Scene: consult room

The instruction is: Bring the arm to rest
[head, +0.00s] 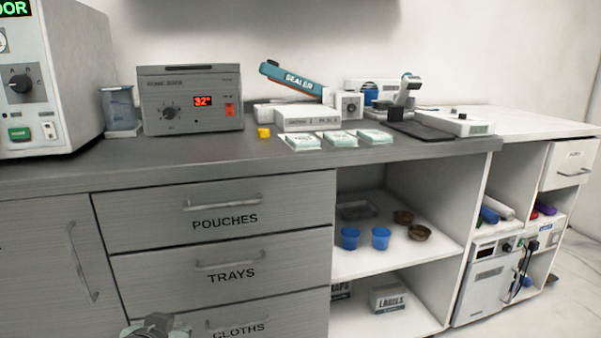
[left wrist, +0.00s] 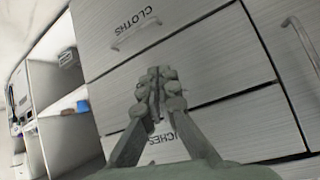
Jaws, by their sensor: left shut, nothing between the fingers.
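My left gripper (head: 158,325) shows at the bottom edge of the head view, low in front of the drawer fronts. Only its top part is in the picture there. In the left wrist view its fingers (left wrist: 157,92) are closed together with nothing between them. The wrist view is turned, and the fingers lie in front of the drawer fronts, over part of the pouches label. I cannot tell whether they touch a drawer. My right gripper is in neither view.
Drawers marked pouches (head: 225,222), trays (head: 232,273) and cloths (head: 238,328) are shut. The counter (head: 290,158) holds a grey box with a red display (head: 190,100), a sealer (head: 290,77) and several packs. Open shelves (head: 350,262) hold blue cups. Floor shows at the far right.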

